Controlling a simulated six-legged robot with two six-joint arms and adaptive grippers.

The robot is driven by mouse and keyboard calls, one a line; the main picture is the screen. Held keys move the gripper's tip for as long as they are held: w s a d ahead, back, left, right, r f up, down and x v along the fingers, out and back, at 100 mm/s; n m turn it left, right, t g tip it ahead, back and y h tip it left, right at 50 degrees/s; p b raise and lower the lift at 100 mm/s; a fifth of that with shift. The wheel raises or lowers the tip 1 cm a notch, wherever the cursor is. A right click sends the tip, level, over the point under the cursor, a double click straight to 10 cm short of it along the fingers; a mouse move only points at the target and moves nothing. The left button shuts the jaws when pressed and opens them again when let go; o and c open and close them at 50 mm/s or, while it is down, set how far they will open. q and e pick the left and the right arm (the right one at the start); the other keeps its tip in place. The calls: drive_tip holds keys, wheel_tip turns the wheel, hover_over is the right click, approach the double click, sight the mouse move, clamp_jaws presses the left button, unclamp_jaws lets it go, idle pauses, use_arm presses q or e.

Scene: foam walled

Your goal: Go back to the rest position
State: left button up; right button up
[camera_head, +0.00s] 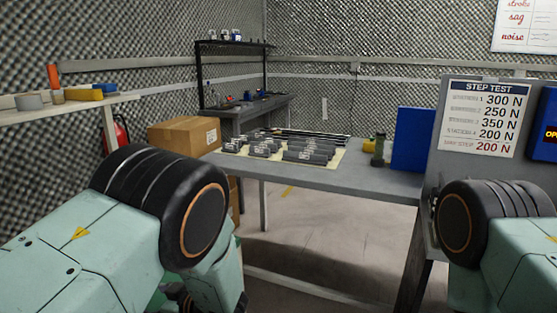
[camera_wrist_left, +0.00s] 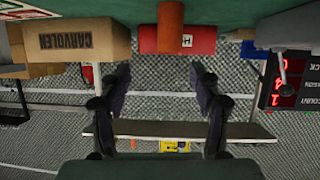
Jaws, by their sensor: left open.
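My left gripper (camera_wrist_left: 158,75) shows in the left wrist view with its two dark fingers spread wide apart. It is open, with nothing held between the fingers. In the head view my left arm comes in from the left, folded near the lower middle, and I cannot make out its fingers there. My right arm shows at the lower right of the head view; its gripper is out of frame. The task names no object.
A grey table (camera_head: 375,183) bears several grey parts on a pale mat (camera_head: 337,157) and a blue panel (camera_head: 411,139). A cardboard box (camera_head: 184,134) stands left of it. A wall shelf (camera_head: 85,104) is at left. Clear floor (camera_head: 320,240) lies between my arms.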

use_arm(q)
drive_tip(key=s+f+m+h, duration=0.7)
drive_tip(key=s+f+m, duration=0.3)
drive_tip(key=s+f, duration=0.15)
drive_tip(key=s+d+f+m+g+h, duration=0.1)
drive_tip(key=s+d+g+h, duration=0.1)
drive_tip(key=s, duration=1)
drive_tip(key=s+d+f+m+g+h, duration=0.2)
drive_tip(key=s+g+h, duration=0.1)
drive_tip(key=s, duration=0.9)
drive_tip(key=shift+d+f+g, duration=0.15)
drive_tip(key=shift+g, duration=0.15)
drive_tip(key=shift+s, duration=0.1)
